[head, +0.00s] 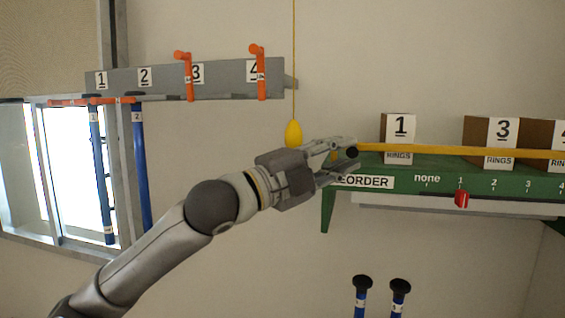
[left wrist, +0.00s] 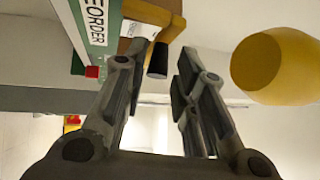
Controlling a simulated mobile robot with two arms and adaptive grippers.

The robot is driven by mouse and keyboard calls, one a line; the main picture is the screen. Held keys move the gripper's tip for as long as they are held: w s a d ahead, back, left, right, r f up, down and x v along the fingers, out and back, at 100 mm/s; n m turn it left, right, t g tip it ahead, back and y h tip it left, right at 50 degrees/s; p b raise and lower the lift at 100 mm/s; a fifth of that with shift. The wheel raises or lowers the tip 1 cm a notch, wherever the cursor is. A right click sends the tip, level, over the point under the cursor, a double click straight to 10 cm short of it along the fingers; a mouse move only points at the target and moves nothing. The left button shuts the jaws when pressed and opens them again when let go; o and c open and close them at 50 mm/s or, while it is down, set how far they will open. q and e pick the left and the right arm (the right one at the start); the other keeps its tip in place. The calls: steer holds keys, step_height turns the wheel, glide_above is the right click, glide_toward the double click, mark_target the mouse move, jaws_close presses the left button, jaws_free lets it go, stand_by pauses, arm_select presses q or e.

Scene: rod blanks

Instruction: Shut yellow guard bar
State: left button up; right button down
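The yellow guard bar (head: 450,151) lies level across the front of the boxes on the green shelf, in the head view. A black knob (head: 352,152) is at its left end. My left gripper (head: 343,160) is at this end. In the left wrist view its two fingers (left wrist: 155,72) are apart, with the black knob (left wrist: 157,60) showing between or just beyond them; contact cannot be told. The bar's far part is hidden in that view. My right gripper is in neither view.
A yellow pull (head: 293,133) hangs on a cord close to my left gripper; it looms large in the left wrist view (left wrist: 278,66). Boxes (head: 399,128) stand on the green shelf (head: 410,170), which has a red slider (head: 461,198). A grey rack (head: 220,78) holds orange hooks.

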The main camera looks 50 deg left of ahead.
arm_select(q)
steer(key=r+v, duration=0.2)
steer(key=v, duration=0.8)
steer(key=shift+s, duration=0.55)
steer(key=shift+a+r, duration=0.1)
steer(key=shift+r, duration=0.05)
